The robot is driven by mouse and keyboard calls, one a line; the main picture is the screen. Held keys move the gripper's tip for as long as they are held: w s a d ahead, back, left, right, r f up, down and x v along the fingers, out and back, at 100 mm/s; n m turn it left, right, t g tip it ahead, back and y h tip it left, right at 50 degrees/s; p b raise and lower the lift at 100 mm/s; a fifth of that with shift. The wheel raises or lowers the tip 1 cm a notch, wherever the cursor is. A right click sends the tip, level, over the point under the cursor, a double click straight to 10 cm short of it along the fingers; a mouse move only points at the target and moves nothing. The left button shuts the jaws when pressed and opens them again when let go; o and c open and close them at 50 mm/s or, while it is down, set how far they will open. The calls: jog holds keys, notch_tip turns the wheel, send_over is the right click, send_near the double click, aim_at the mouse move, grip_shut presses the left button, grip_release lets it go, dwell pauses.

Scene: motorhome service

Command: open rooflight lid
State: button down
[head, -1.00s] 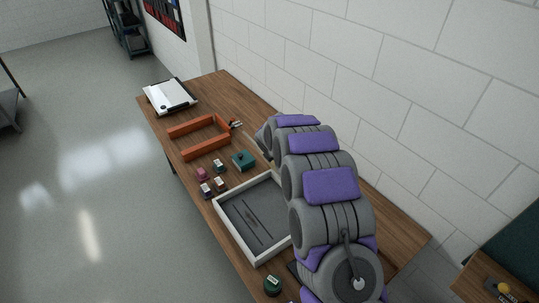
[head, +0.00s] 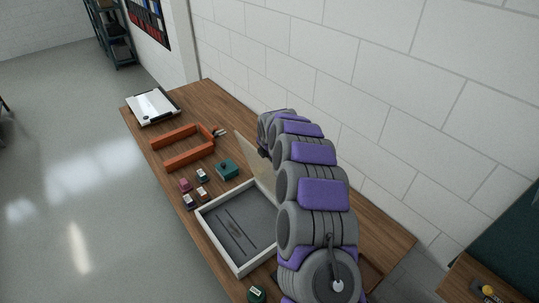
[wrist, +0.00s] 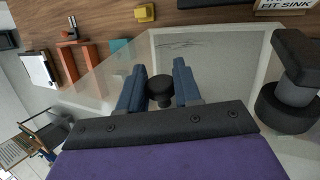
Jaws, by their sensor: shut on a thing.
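The rooflight lid is a pale translucent panel (head: 257,162), tilted up steeply at the back edge of a white-walled, grey-floored frame (head: 222,243). In the wrist view the clear lid (wrist: 225,50) spreads behind my fingers. My gripper (wrist: 157,76) has its two blue fingers on either side of a round black knob (wrist: 160,91) and is shut on it. In the head view my arm hides my gripper and the right part of the lid and frame.
On the wooden table (head: 206,97) are an orange bracket (head: 188,150), a teal box (head: 227,169), several small coloured blocks (head: 189,202), a white panel (head: 153,107) and a dark green round item (head: 257,294). A white block wall (head: 350,90) runs behind.

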jog(key=c, duration=0.9)
grip_release()
jog(key=shift+a+f, duration=0.1)
jog(key=shift+f, duration=0.05)
jog(key=shift+o, duration=0.2)
jog(key=b+v, duration=0.3)
jog(key=v, duration=1.4)
jog(key=shift+a, duration=0.1)
